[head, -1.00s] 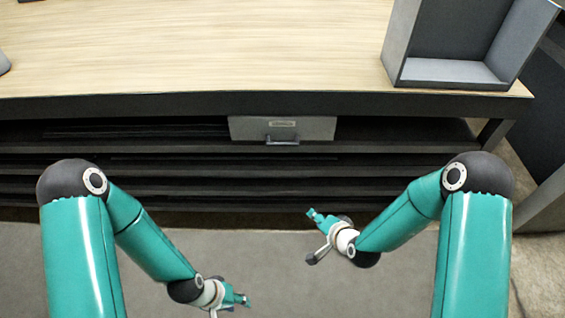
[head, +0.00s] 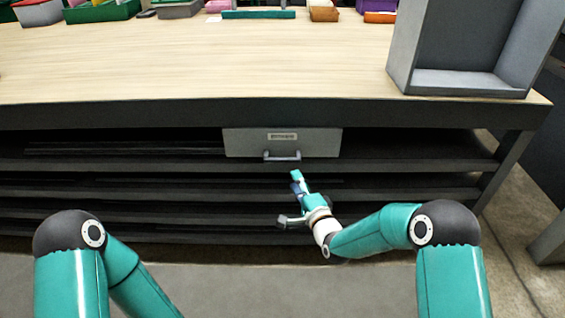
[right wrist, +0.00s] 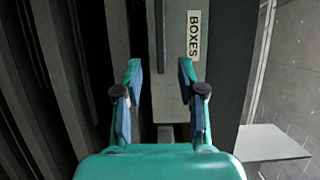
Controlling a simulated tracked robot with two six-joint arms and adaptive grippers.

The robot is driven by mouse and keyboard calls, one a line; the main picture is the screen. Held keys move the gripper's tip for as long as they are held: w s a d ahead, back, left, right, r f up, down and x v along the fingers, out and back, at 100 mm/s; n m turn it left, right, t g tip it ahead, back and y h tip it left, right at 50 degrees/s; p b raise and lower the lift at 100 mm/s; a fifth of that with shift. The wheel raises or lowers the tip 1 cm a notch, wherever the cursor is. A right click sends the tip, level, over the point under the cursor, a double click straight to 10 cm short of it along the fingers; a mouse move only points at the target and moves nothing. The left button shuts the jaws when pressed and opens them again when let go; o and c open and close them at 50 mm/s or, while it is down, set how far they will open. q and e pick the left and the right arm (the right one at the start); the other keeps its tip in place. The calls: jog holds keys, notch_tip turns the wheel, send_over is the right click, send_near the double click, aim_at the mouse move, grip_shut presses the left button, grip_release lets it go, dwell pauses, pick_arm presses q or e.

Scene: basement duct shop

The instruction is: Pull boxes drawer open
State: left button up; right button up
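The boxes drawer (head: 245,143) is a light grey box front under the workbench top, with a small label and a grey bar handle (head: 282,157) low on its face. It looks shut. In the right wrist view the drawer front (right wrist: 174,100) bears the word BOXES, and the handle (right wrist: 159,40) shows as a dark bar beyond the gap between the fingers. My right gripper (head: 290,198) is just below and in front of the handle, apart from it. In the right wrist view it (right wrist: 160,88) is open and empty. My left gripper is out of view below the frame.
The wooden bench top (head: 200,62) overhangs the drawer. Dark shelves (head: 120,190) run below it. A grey open box (head: 465,83) stands at the right end of the bench. Several bins, including a green one (head: 100,12), line the back. The floor in front is clear.

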aim_at(283, 162)
jog(key=b+x, duration=0.1)
jog(key=x, duration=1)
jog(key=shift+b, duration=0.3)
grip_shut()
